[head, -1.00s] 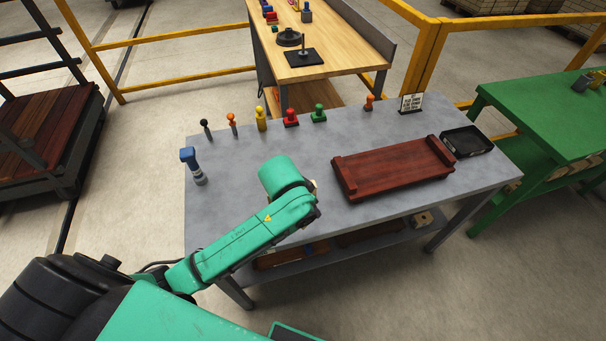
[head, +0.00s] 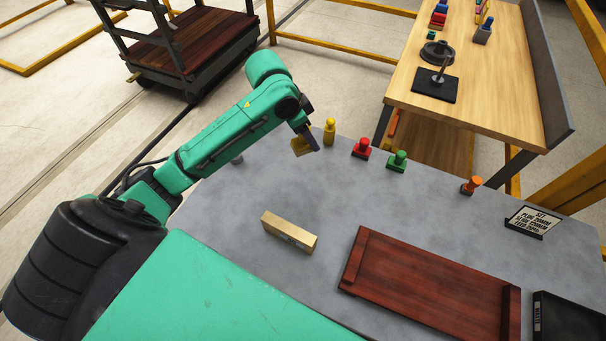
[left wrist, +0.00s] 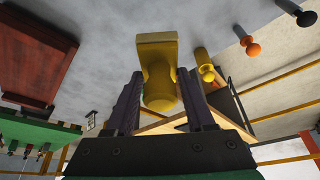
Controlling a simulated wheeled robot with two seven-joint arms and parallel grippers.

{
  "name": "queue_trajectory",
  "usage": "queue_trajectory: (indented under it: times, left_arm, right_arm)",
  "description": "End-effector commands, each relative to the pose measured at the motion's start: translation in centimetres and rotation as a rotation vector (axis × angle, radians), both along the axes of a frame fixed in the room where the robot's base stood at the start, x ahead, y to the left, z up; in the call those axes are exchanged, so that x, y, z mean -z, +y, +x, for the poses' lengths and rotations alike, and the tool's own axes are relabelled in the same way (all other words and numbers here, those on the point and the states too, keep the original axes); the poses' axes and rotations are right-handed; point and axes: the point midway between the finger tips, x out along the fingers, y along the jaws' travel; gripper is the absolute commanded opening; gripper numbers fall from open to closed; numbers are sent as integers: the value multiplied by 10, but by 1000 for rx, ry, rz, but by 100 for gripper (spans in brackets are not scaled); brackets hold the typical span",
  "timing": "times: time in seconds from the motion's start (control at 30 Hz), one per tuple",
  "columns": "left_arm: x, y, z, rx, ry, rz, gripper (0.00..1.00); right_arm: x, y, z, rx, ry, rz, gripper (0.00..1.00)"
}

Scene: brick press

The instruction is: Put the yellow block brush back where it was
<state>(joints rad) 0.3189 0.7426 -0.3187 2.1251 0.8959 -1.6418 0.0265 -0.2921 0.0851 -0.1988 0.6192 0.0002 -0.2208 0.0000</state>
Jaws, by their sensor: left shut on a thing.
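The yellow block brush (left wrist: 158,70), with a rounded handle and a flat block end, is between the fingers of my left gripper (left wrist: 165,108) in the left wrist view. The gripper is shut on its handle. In the head view the brush's yellow block (head: 301,146) shows beside the dark fingers of my left gripper (head: 311,140), near the far left edge of the grey table (head: 220,215). I cannot tell whether the brush touches the table. My right gripper is out of view.
A yellow knobbed tool (head: 329,132) stands just right of the brush, then red (head: 361,148), green (head: 396,162) and orange (head: 471,186) ones.

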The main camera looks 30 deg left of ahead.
Motion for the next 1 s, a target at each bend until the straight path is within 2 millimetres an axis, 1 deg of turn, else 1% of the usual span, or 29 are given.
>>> queue_trajectory:
  times: [0.03,0.07,0.1,0.17,0.27,0.4,0.47,0.5,0.6,0.77,0.9,1.0]
  left_arm:
    - [-14,6,7,29,-3,3,10]
    - [-19,7,9,48,-1,1,10]
    - [-21,9,10,64,2,-1,10]
    - [-17,9,11,74,7,-2,10]
    - [9,9,8,76,14,-4,10]
    - [56,8,8,74,14,-5,10]
    - [76,9,8,73,13,-5,10]
    - [90,8,8,73,13,-5,10]
    - [119,9,8,73,11,-4,10]
    - [147,9,9,75,9,-3,10]
    - [173,9,9,75,8,-4,10]
    - [178,9,9,75,6,-2,10]
  right_arm:
    - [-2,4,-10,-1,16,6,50]
    - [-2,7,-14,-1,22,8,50]
    - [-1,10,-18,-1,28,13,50]
    - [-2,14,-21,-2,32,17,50]
    - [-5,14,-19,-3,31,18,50]
    - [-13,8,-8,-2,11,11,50]
    - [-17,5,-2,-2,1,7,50]
    - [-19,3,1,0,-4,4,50]
    - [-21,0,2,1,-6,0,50]
    - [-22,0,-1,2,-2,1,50]
    - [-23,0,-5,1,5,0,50]
    - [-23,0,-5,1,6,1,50]
